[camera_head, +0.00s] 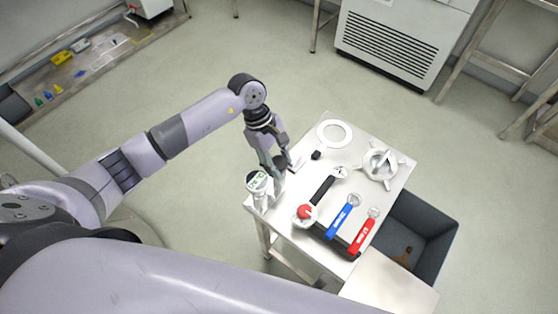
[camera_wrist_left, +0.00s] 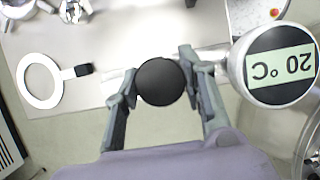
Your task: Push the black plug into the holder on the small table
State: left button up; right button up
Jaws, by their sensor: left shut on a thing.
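My left gripper (camera_head: 277,170) is over the left edge of the small table (camera_head: 310,122). Its jaws are shut on the black plug (camera_wrist_left: 161,82), whose round dark end faces the left wrist camera between the two fingers (camera_wrist_left: 158,88). A pale, bar-like part (camera_wrist_left: 112,82) shows behind the plug and fingers; it may belong to the holder, which is mostly hidden. I cannot tell whether the plug touches it. In the head view the fingers largely cover the plug. My right gripper is not in view.
A gauge reading 20 °C (camera_wrist_left: 282,66) stands close beside the gripper. A white ring (camera_head: 334,133) with a black end lies on the other side. A handwheel (camera_head: 380,165), a red knob (camera_head: 305,212), and blue (camera_head: 341,220) and red (camera_head: 364,234) levers occupy the table. A dark bin (camera_head: 437,232) stands right.

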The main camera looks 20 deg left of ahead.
pick_arm(q)
jog(key=shift+f+b, duration=0.3)
jog(key=shift+b, duration=0.05)
jog(key=o, duration=1.3)
jog(key=shift+o, duration=0.2)
jog(key=shift+r, duration=0.1)
jog(key=shift+r+p, duration=1.6)
jog(key=shift+r, duration=1.85)
jog(key=shift+r, duration=0.1)
